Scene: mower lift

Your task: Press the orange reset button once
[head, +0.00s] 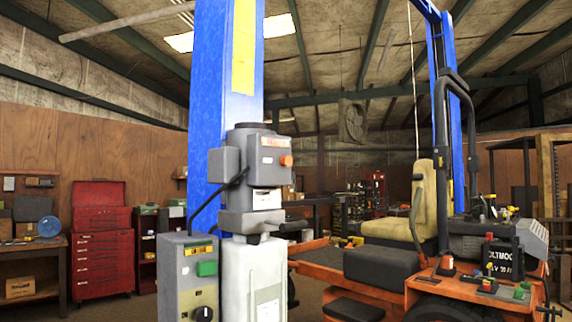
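The orange reset button (286,161) is a small round knob on the right side of the dark grey motor unit (245,155). This unit is mounted on the blue lift post (222,80), near the middle of the head view. An orange label is on the unit's front, just above and left of the button. Nothing covers the button. Neither of my grippers shows in the head view.
A grey control box (188,275) with a green button and a black knob stands left of the white tank (252,280). An orange mower (440,240) with a tan seat is at right. A red tool cabinet (102,240) stands at left.

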